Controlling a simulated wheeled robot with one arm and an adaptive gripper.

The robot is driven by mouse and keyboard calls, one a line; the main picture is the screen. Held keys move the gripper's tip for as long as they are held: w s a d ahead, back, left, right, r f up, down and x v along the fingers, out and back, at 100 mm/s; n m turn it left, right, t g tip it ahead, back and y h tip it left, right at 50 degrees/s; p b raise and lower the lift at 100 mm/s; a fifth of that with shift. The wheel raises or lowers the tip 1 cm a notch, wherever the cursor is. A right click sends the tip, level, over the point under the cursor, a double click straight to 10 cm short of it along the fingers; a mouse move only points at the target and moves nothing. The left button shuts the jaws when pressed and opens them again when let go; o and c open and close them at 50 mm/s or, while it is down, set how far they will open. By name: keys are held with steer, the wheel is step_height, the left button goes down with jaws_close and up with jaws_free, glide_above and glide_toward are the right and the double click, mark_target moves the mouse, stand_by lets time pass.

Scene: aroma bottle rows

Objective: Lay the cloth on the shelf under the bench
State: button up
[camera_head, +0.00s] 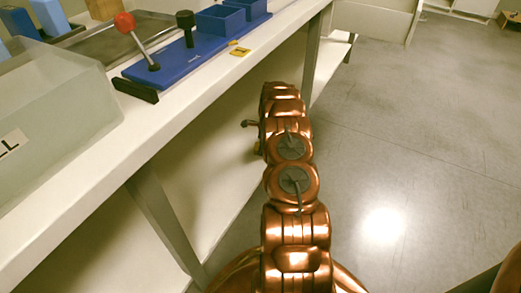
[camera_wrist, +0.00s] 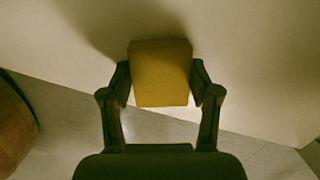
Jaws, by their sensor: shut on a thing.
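A yellow cloth (camera_wrist: 161,72), a compact folded-looking block, sits between the two dark fingers of my gripper (camera_wrist: 164,86) in the wrist view. My gripper is shut on its sides. The pale shelf (camera_wrist: 255,55) under the bench lies behind the cloth, with a shadow on it at upper left; I cannot tell whether the cloth touches it. In the head view the shelf (camera_head: 222,165) shows below the white bench top (camera_head: 200,100).
Bench legs (camera_head: 165,225) stand along the shelf's front. On the bench are a translucent bin (camera_head: 60,110), a blue board (camera_head: 185,60) with a red-knobbed lever (camera_head: 138,40), and blue boxes (camera_head: 220,20). The grey floor (camera_head: 400,130) at right is clear.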

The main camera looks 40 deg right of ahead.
stand_by(0.3)
steer(key=o, duration=1.1)
steer(key=shift+f, duration=0.15)
steer(key=r+p, duration=0.1)
steer(key=r, duration=0.1)
steer(key=r+p, duration=0.1)
steer(key=r, duration=0.2)
steer(key=s+r+p, duration=0.1)
steer(key=r, duration=0.1)
steer(key=shift+d+r, duration=0.3)
steer(key=shift+r, duration=0.1)
steer(key=shift+a, duration=0.1)
